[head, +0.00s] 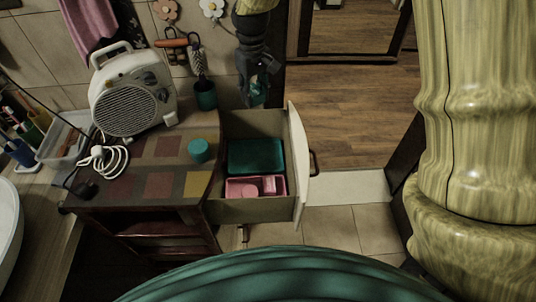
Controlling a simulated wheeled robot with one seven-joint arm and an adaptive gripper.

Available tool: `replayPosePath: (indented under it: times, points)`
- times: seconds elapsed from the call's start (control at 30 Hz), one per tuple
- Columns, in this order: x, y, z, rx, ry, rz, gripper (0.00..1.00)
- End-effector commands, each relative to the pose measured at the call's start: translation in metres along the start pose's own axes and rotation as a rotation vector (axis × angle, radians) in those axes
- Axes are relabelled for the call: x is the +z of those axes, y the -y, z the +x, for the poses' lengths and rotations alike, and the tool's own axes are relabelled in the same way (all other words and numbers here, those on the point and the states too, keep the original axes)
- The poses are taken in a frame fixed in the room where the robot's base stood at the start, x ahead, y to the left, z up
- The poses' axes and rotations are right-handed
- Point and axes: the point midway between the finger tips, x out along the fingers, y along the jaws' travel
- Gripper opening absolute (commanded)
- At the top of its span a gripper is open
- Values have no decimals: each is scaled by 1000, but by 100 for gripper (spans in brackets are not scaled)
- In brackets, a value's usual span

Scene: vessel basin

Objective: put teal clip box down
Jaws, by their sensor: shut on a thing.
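My gripper (260,74) hangs at the top centre, beside the tiled wall and above the back of the open drawer (258,210). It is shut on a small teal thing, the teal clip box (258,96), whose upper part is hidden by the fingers. The held box appears raised above the drawer, apart from its contents. In the drawer lie a flat teal tray or box (256,156) at the back and a pink tray (240,194) with small pink items at the front.
The cabinet top (145,175) left of the drawer bears a white fan heater (130,95), a coiled white cable (108,160) and a small teal round container (199,150). A dark teal holder with a brush (205,95) is at the wall. Bare floor lies right of the drawer.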

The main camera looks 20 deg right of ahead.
Motion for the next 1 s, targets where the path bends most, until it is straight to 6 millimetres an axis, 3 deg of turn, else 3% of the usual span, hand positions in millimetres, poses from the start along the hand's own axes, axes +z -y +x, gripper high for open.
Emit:
replayPosePath:
  times: [0.03,0.2,0.5,0.87,1.0]
  points:
    - [3,-2,21,0,2,29,13]
    - [14,-9,68,-1,3,170,13]
    - [30,-19,138,2,3,405,13]
    - [36,-23,168,5,1,509,13]
    - [36,-22,188,4,3,508,13]
